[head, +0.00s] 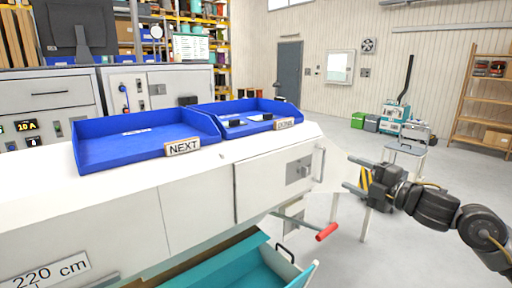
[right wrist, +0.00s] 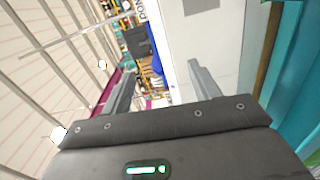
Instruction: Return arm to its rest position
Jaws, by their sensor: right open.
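My right gripper (head: 352,174) is at the right in the head view, beside the right end of the white bench. Its fingers point left toward the bench and are apart, with nothing between them. In the right wrist view the same gripper (right wrist: 160,85) shows two separated fingers, empty, with the bench's side to the right of them. My left gripper is not in view.
The white bench (head: 200,200) carries a blue tray (head: 95,155) labelled NEXT and a second blue tray (head: 215,108). Below is an open teal drawer (head: 245,270) and a red handle (head: 327,232). A small stool (head: 405,150) stands behind my right arm. The floor at right is clear.

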